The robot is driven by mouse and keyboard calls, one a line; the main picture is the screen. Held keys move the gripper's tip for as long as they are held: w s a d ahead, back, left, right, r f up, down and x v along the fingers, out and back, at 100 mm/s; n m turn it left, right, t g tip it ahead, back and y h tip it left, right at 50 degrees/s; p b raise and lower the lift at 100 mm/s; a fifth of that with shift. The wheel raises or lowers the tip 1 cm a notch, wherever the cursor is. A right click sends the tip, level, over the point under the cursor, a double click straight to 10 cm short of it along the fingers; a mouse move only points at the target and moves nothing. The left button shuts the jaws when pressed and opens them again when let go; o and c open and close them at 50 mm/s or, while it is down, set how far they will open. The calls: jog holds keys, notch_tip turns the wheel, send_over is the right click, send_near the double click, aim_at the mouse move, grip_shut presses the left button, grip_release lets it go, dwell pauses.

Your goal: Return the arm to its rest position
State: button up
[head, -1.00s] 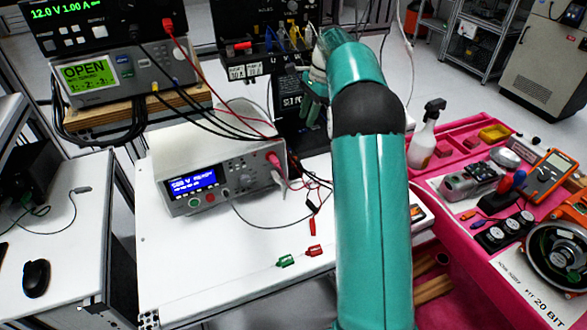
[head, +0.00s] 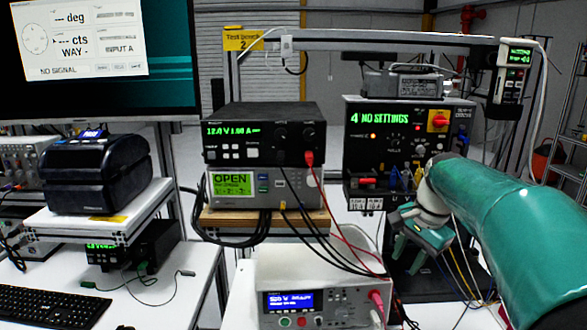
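My teal arm (head: 505,225) reaches in from the lower right of the head view.
A power supply (head: 265,133) sits on a meter reading OPEN (head: 232,184). Red and black leads hang close left of my gripper. The white tester (head: 310,285) stands below. A monitor (head: 100,60), black printer (head: 98,172) and keyboard (head: 45,305) are left.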

jog(key=s+a+f+n+t, duration=0.1)
jog(key=s+a+n, duration=0.2)
jog(key=s, duration=0.4)
jog(key=s+a+f+n+t+h, duration=0.1)
jog(key=s+n, duration=0.3)
jog(key=s, duration=0.4)
jog(key=s+a+f+n+t, duration=0.1)
jog(key=s+a+n, duration=0.3)
jog(key=s, duration=0.4)
jog(key=shift+s+a+f+t+h, duration=0.3)
jog(key=shift+a+f+h, duration=0.1)
jog(key=shift+f, duration=0.5)
jog(key=shift+w, duration=0.1)
